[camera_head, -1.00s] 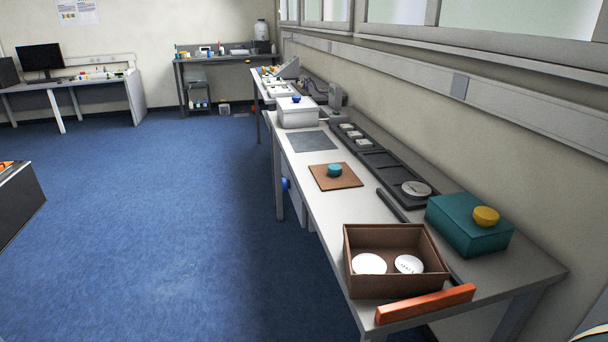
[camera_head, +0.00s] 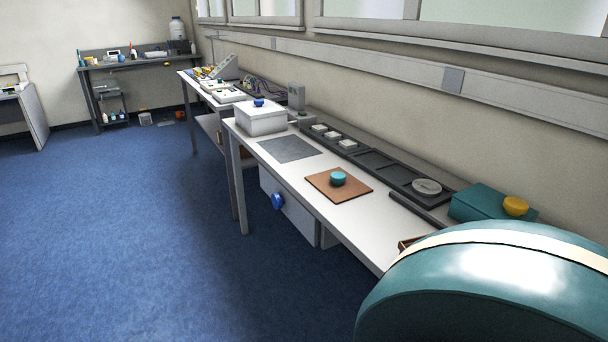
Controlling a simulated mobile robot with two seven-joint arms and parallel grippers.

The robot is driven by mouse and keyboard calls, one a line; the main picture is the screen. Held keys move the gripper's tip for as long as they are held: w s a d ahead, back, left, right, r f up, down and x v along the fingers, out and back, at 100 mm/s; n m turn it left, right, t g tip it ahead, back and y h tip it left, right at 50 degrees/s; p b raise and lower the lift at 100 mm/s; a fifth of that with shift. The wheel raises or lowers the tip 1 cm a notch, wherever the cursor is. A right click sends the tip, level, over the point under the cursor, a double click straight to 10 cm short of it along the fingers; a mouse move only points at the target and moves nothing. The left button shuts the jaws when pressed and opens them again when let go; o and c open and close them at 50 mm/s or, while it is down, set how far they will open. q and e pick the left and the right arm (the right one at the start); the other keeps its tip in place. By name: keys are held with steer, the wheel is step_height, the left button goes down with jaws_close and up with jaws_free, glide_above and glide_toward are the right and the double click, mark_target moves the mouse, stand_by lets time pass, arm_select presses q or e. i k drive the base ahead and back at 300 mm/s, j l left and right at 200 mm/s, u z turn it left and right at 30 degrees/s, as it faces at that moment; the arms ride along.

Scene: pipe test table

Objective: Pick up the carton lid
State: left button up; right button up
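The teal box-shaped piece with a yellow round knob (camera_head: 478,203), which looks like the carton lid, lies at the right end of the table against the wall side. Its lower part is hidden by a large rounded teal part of my own arm close to the camera. The brown open carton (camera_head: 405,244) is almost wholly hidden behind that arm part; only a small corner shows. Neither of my grippers is in view.
The long table (camera_head: 345,233) holds a brown board (camera_head: 352,189) with a teal knob, a dark tray rail (camera_head: 372,160) with white pieces and a grey disc, and a white box (camera_head: 262,120) with a blue knob. Blue floor (camera_head: 130,230) is clear on the left.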

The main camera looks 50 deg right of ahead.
mark_target(336, 184)
steer(key=i+z, duration=0.65)
steer(key=z, duration=0.25)
steer(key=i+j+z, duration=0.3)
steer(key=z, duration=0.15)
steer(key=i+j+z, duration=0.15)
steer(key=z, duration=0.35)
steer(key=i+j+z, duration=0.25)
steer(key=z, duration=0.25)
steer(key=i+j+z, duration=0.1)
steer(key=j+z, duration=0.35)
steer(key=i+j+z, duration=0.1)
steer(key=j+z, duration=0.15)
steer(key=z, duration=0.25)
steer(key=j+z, duration=0.5)
steer(key=l, duration=0.1)
